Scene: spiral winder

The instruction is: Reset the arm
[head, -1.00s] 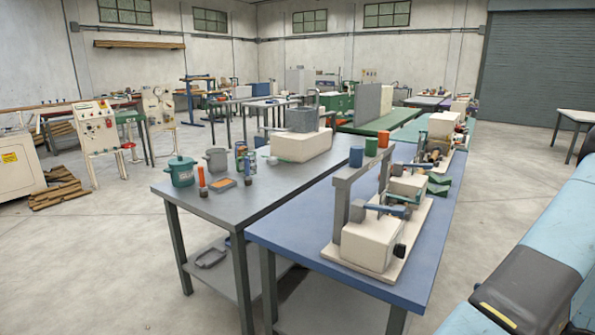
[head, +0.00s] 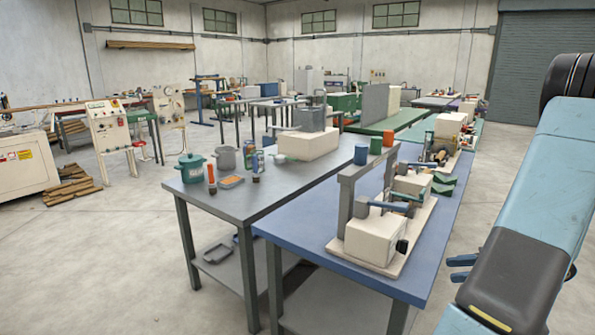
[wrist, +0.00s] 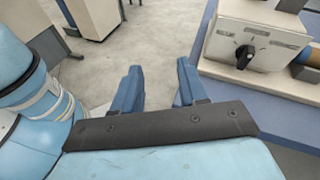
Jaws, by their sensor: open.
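My gripper (wrist: 158,84) is open and empty in the wrist view, its two blue fingers apart with the concrete floor below them. In the head view my gripper (head: 456,268) shows only as small blue fingers at the right, beside the right edge of the blue table (head: 290,225). My light blue arm runs down the right side of that view. A white winder machine (head: 372,238) on a base plate stands on the blue table. It also shows at the upper right of the wrist view (wrist: 262,45), with a black knob, apart from my fingers.
A grey table (head: 200,200) to the left holds a green pot (head: 190,168), a grey mug (head: 226,158) and cans. Control cabinets (head: 112,125) stand farther left. Open floor (head: 120,270) lies at the front left.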

